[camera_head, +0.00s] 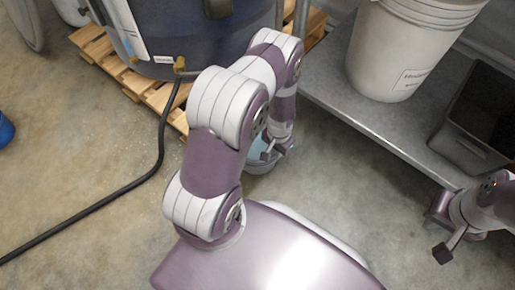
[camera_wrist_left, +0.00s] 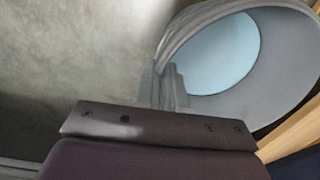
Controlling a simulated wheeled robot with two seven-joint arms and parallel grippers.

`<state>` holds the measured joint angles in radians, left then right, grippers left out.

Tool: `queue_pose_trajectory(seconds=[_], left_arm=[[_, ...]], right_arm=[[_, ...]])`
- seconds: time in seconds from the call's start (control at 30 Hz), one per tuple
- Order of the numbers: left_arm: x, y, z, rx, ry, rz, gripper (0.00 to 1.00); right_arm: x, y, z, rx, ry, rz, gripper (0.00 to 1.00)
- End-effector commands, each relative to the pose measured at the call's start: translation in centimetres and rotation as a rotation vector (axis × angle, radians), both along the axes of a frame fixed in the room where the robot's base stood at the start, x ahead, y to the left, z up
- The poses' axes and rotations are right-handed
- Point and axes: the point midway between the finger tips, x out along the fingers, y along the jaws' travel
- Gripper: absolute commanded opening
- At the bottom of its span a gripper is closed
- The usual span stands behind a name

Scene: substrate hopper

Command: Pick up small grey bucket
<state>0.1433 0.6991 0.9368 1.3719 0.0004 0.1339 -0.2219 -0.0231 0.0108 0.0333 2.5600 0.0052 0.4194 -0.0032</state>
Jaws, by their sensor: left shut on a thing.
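The small grey bucket (camera_head: 260,167) is low near the floor in the head view, mostly hidden behind my left arm. In the left wrist view the bucket (camera_wrist_left: 288,65) fills the upper right, with a light blue surface inside it. My left gripper (camera_head: 279,150) is at the bucket's rim. In the left wrist view its fingers (camera_wrist_left: 166,85) are close together, shut on the bucket's wall at the near left side. My right gripper (camera_head: 440,232) is at the lower right of the head view, well away from the bucket. Its fingers look spread and empty.
A large dark blue drum (camera_head: 245,38) stands on a wooden pallet (camera_head: 155,95). A black hose (camera_head: 130,185) runs from its tap across the floor. A grey metal shelf (camera_head: 335,90) on the right carries a white bucket (camera_head: 390,60) and a dark bin (camera_head: 485,115).

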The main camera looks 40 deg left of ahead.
Motion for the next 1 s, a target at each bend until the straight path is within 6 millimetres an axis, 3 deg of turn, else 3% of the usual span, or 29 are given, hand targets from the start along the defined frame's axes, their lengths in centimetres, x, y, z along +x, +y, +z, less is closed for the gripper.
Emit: queue_pose_trajectory(seconds=[1.0], left_arm=[[0.12, 0.03, 0.75, 0.001, -0.003, 0.0, 0.0]], right_arm=[[0.0, 0.0, 0.62, 0.0, 0.0, 0.0, 0.0]])
